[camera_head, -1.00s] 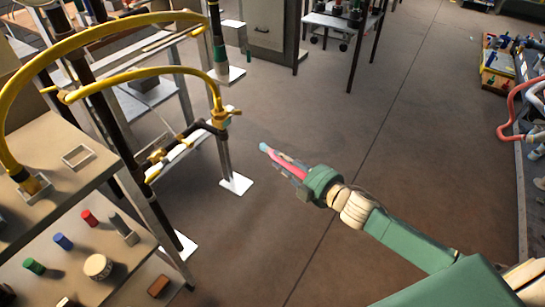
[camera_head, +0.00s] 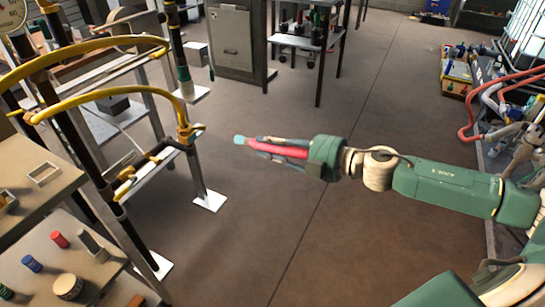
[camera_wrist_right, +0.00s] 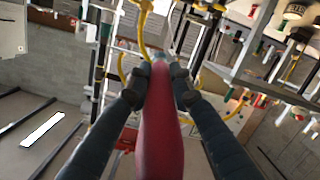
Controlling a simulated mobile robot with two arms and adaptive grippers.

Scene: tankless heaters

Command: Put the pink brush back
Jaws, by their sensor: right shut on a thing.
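The pink brush (camera_head: 278,150) has a reddish-pink handle and a light blue tip. My right gripper (camera_head: 262,149) is shut on it and holds it in the air over open floor, its tip pointing left. In the right wrist view the brush handle (camera_wrist_right: 158,125) runs up the middle between the two dark fingers of my right gripper (camera_wrist_right: 158,85), which press on both sides. The far tip is small there. My left gripper is in neither current view.
A workbench (camera_head: 75,232) at lower left carries coloured cylinders and a round wooden piece. A metal frame with yellow pipes (camera_head: 95,95) stands behind it, left of the gripper. A grey cabinet (camera_head: 233,45) is at the back. Red hoses (camera_head: 480,95) are at right. The middle floor is clear.

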